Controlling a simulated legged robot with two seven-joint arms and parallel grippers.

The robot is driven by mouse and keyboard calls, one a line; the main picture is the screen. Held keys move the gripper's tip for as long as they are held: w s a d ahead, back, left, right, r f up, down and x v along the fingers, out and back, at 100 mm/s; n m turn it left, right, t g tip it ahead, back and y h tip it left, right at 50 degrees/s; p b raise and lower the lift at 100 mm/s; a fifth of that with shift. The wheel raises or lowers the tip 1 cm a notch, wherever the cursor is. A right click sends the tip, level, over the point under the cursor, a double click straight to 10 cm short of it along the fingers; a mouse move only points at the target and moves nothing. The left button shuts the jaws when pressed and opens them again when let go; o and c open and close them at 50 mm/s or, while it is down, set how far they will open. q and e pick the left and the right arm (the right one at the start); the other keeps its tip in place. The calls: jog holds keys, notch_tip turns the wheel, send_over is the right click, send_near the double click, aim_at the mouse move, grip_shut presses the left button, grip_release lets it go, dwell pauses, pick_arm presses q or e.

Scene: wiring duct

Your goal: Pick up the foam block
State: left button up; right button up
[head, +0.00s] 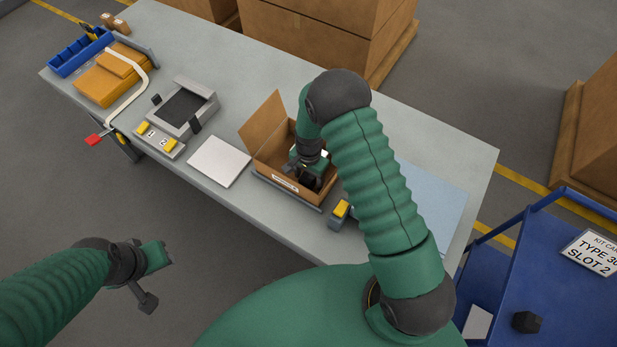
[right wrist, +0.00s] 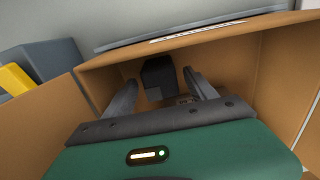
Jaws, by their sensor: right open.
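A dark block, which looks like the foam block (right wrist: 158,72), is inside the open cardboard box (head: 262,158), near the wall with the label. My right gripper (right wrist: 160,84) reaches down into the box and is open, one finger to each side of the block in the right wrist view. I cannot tell whether the fingertips are level with the block or short of it. In the head view the right gripper (head: 303,166) and arm hide much of the box's inside. My left gripper (head: 150,278) hangs off the table at the lower left; its jaw opening is unclear.
The box walls and raised flap surround my right gripper closely. A yellow-topped grey block (head: 339,213) stands beside the box. A white pad (head: 219,161) and a grey fixture (head: 183,106) lie to the left. A blue cart (head: 500,262) stands at the right.

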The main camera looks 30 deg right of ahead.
jog(key=shift+s+a+f, duration=0.1)
jog(key=shift+s+f, duration=0.05)
jog(key=shift+f, duration=0.6)
jog(key=shift+a, duration=0.45)
jog(key=c, duration=0.5)
jog(key=shift+d, duration=0.4)
jog(key=c, duration=0.9)
jog(key=shift+a, duration=0.1)
